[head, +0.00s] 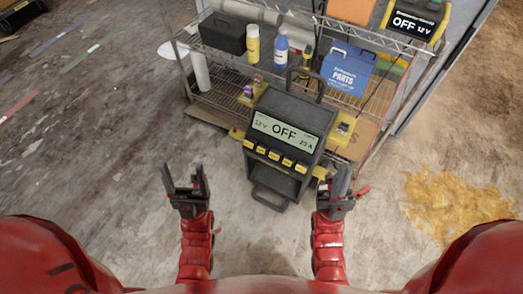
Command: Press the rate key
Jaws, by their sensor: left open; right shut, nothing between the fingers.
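A dark battery charger (289,108) with yellow corners stands ahead of me at the foot of a wire shelf. Its lit display (284,132) reads OFF in the middle, with 12 V at left and what looks like 25 A at right. A row of several yellow keys (274,156) runs below the display. Their labels are too small to read, so I cannot tell which is the rate key. My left gripper (184,172) is open and empty, left of the charger and apart from it. My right gripper (343,177) is shut and empty, to the right of the charger's lower front, not visibly touching the keys.
The wire shelf (225,95) behind holds a black box (223,34), a yellow bottle (253,46), a blue bottle (281,50) and a blue parts box (347,70). Another unit reading OFF 12 V (411,24) sits higher right. Yellow spill (455,200) marks the right floor. Left floor is mostly clear.

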